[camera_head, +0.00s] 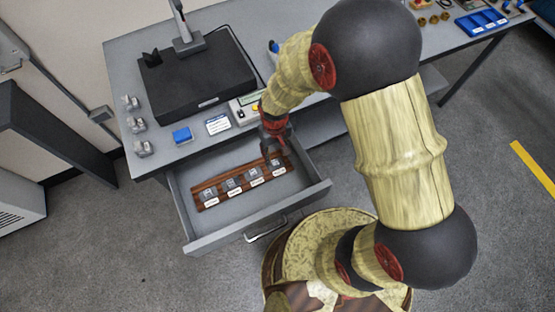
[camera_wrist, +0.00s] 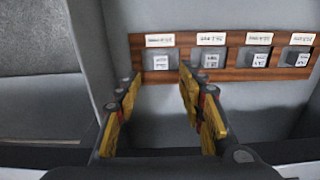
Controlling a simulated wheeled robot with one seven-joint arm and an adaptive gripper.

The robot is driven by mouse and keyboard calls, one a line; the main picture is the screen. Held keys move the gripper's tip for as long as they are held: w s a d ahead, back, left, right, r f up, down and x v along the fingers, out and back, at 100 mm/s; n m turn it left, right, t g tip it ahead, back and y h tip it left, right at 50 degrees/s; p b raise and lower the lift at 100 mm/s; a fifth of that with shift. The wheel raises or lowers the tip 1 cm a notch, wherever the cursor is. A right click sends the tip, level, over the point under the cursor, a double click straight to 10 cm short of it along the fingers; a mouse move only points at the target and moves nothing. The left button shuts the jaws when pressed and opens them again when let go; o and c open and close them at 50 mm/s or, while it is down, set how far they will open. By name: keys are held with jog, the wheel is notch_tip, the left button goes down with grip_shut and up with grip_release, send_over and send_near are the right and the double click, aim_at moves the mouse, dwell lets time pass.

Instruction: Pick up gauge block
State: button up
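Several small grey gauge blocks sit in a row in a brown wooden holder (camera_head: 197,190) inside the open drawer, each with a white label beside it. The holder also shows in the wrist view (camera_wrist: 137,50). My gripper (camera_head: 274,155) is low over the drawer, by the right end of the row. In the wrist view my gripper (camera_wrist: 159,84) has its yellow-padded fingers apart, with nothing between them. The end gauge block (camera_wrist: 159,60) appears beyond the gap between the fingertips. In the head view my gripper partly hides the rightmost block (camera_head: 276,163).

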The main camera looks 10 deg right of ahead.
aim_at(275, 162)
notch_tip(275, 162, down, 2)
jog(key=shift+d+f+b, duration=0.1)
jog(key=shift+b, duration=0.25)
jog(key=shift+f+b, duration=1.2)
jog(key=shift+f, duration=1.45)
jog(key=shift+a, duration=0.2)
grip_shut()
